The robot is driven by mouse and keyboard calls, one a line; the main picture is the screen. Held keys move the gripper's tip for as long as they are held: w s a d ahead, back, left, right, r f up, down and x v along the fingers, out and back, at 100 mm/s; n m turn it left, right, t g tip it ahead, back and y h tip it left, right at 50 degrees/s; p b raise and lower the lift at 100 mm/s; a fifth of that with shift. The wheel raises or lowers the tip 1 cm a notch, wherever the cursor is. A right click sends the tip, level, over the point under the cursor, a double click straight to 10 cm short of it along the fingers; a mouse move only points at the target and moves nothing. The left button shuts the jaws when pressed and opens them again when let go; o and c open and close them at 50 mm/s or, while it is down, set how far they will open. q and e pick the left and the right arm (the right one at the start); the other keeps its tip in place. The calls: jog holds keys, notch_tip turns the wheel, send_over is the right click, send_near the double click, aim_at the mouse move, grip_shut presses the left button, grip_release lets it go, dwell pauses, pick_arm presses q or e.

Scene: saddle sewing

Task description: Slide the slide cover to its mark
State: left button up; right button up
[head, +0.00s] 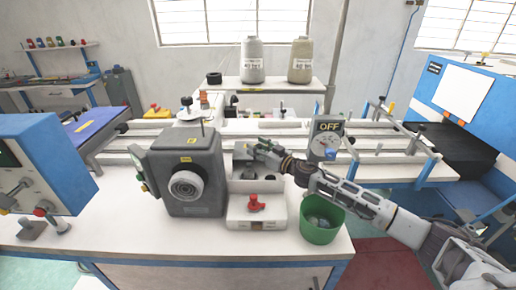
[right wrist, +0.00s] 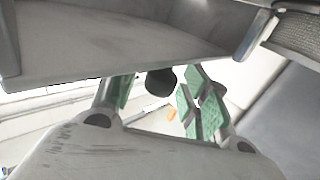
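A grey block (head: 240,157), which may be the slide cover, sits on the white base just right of the grey machine head (head: 186,172). I cannot make out a mark. My right gripper (head: 262,148) reaches in from the right, over the block's right side. In the right wrist view its green-padded fingers (right wrist: 157,97) stand apart, with a dark rounded knob (right wrist: 160,81) between or beyond them. I see a gap on the knob's left; contact on its right is unclear. A grey metal part (right wrist: 130,40) fills the top of that view. My left gripper is not in view.
A green bin (head: 321,220) stands at the bench's right, under my right forearm. An OFF dial (head: 328,140) stands behind the arm. The bench top (head: 120,215) is clear at the front left.

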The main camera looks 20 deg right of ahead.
grip_shut()
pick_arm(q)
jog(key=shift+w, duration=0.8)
